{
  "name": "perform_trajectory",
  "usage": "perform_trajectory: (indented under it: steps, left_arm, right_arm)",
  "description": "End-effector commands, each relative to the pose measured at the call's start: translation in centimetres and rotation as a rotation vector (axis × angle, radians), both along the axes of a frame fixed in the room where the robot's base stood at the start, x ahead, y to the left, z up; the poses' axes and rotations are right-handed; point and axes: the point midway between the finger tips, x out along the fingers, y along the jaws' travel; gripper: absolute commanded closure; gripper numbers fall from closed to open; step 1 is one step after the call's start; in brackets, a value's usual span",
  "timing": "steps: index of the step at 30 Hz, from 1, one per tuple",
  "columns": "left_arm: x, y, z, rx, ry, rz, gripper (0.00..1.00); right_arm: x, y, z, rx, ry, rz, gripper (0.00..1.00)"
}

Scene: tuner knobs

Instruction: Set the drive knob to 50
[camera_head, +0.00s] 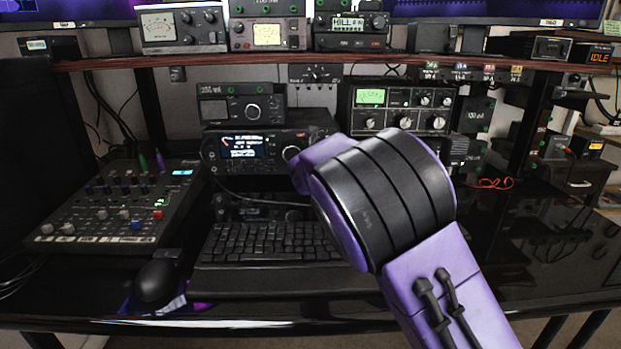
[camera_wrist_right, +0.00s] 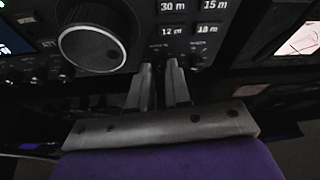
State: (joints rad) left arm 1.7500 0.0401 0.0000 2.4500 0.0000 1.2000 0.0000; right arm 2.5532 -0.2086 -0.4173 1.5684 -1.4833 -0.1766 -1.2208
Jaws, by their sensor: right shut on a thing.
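The radio (camera_head: 243,150) with a lit screen stands in the middle of the desk in the head view; my right arm covers its right part. In the right wrist view its front panel (camera_wrist_right: 232,40) fills the top, with a large round dial (camera_wrist_right: 92,48) left of my fingers. My right gripper (camera_wrist_right: 160,68) is at the panel's lower edge, below the "12 m" and "10 m" buttons. Its fingers are shut on a small knob, mostly hidden between them. The small labels above it are too blurred to read, so its setting cannot be told. My left gripper is out of view.
A keyboard (camera_head: 270,245) lies in front of the radio and a mouse (camera_head: 157,281) to its left. A mixer (camera_head: 118,205) stands on the left. Another radio unit (camera_head: 371,122) stands behind my right arm. The glossy desk (camera_head: 540,255) is mostly clear at right.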

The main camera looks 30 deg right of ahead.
Motion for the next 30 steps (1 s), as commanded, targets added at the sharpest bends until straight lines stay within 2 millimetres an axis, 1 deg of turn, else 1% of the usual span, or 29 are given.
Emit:
perform_trajectory:
  steps: [1,9,18,30]
  left_arm:
    - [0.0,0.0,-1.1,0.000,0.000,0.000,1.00]
    - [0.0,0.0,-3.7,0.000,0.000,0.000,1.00]
    - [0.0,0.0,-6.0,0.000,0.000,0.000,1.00]
    - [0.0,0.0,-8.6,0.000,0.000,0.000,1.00]
  right_arm:
    - [-0.1,-0.1,-0.6,0.036,-0.023,0.000,1.00]
    - [-0.2,-0.2,-0.6,0.257,-0.157,0.001,1.00]
    - [-0.3,-0.5,-0.6,0.500,-0.306,-0.001,1.00]
    - [-0.5,-0.7,-0.9,0.824,-0.501,0.000,1.00]
